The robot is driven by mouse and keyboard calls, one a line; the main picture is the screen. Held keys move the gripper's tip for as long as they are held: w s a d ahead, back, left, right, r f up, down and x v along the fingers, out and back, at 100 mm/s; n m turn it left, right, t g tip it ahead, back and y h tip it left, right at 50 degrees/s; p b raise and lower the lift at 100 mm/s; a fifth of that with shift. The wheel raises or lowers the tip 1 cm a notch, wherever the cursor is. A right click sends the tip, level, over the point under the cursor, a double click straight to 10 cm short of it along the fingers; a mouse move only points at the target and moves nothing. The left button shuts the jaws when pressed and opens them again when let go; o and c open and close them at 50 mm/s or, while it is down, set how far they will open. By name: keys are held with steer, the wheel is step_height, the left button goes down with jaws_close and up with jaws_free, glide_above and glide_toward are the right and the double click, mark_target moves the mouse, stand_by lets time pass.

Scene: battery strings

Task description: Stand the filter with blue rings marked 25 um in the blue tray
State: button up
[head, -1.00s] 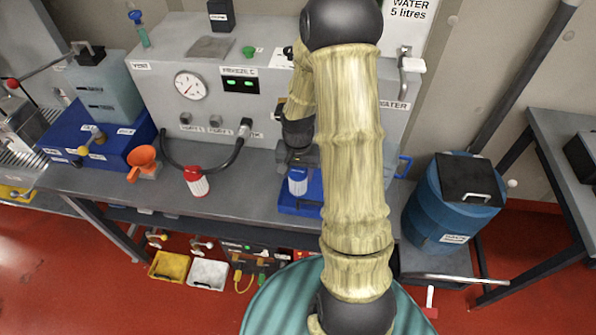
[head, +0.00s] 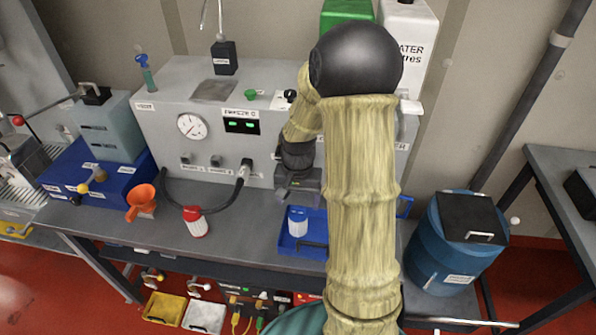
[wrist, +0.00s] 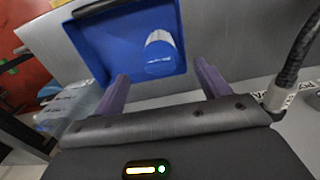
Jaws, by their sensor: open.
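The white filter with blue rings (head: 297,222) stands upright in the blue tray (head: 286,243) on the bench. Its marking is too small to read. In the wrist view the filter (wrist: 160,55) is inside the tray (wrist: 110,45), near one wall, with its blue end showing. My gripper (head: 298,192) is above the filter and apart from it. In the wrist view its two purple fingers (wrist: 160,75) are spread wide with nothing between them.
A filter with a red top (head: 196,222) stands on the bench left of the tray. A grey machine with a gauge (head: 192,126) backs the bench, and a black hose (head: 225,203) loops in front. A blue barrel (head: 455,245) stands right.

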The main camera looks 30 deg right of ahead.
step_height(320, 180, up, 11)
steer(key=shift+b, duration=0.3)
stand_by(0.4)
steer(key=s+a+f+n+t, duration=0.2)
steer(key=s+a+f+n, duration=0.2)
steer(key=s+a+n, duration=0.3)
steer(key=s+a, duration=0.2)
steer(key=s, duration=0.1)
steer(key=shift+s+f+t, duration=0.2)
steer(key=shift+f+t, duration=0.1)
steer(key=shift+a, duration=0.1)
